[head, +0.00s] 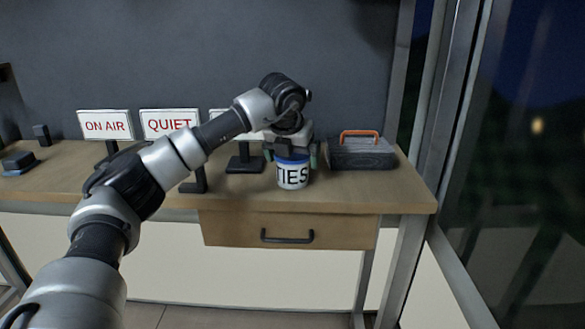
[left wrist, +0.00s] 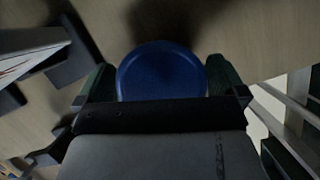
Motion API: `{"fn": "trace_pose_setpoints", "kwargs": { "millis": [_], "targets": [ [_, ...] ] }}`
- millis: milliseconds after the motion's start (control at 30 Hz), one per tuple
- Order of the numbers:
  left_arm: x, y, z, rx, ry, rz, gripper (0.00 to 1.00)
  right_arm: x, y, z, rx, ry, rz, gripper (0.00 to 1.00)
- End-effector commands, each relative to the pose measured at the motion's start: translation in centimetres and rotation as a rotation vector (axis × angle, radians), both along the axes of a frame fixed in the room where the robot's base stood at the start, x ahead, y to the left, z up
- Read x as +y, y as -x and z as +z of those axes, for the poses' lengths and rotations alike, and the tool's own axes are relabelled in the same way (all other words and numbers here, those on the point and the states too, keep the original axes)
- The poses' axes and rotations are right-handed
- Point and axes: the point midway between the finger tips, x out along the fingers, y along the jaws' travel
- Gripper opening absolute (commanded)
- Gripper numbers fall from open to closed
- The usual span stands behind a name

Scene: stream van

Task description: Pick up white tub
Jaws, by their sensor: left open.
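The white tub (head: 292,175) stands upright on the wooden table, with dark letters ending in "TIES" on its side and a blue rim or lid at its top. My left gripper (head: 292,158) is directly above it, pointing down, with its green-padded fingers on either side of the tub's top. In the left wrist view the tub's round blue top (left wrist: 162,72) lies between the two open fingers (left wrist: 162,85). I cannot tell whether either finger touches the tub. My right gripper is not in view.
The wooden table (head: 385,190) has a drawer (head: 335,233) below. An "ON AIR" sign (head: 105,124) and a "QUIET" sign (head: 168,122) stand to the left; another sign is partly hidden behind my arm. A dark toolbox (head: 362,153) with an orange handle stands close right of the tub.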

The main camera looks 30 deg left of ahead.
Motion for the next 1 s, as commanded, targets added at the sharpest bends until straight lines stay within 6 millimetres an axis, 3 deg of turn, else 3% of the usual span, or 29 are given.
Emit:
{"fn": "trace_pose_setpoints", "kwargs": {
  "millis": [200,500,767,1000],
  "targets": [
    [0.0,0.0,0.0,-0.001,-0.001,-0.001,0.98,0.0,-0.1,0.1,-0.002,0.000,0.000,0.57],
    [0.0,0.0,0.0,-0.001,0.000,-0.001,0.54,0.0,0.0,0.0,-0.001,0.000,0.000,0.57],
    [0.0,0.0,0.3,-0.003,0.001,-0.001,0.54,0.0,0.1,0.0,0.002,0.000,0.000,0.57],
    [-0.1,-0.1,3.8,-0.007,0.002,0.000,0.54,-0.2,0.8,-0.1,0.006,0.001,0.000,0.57]
  ]
}}
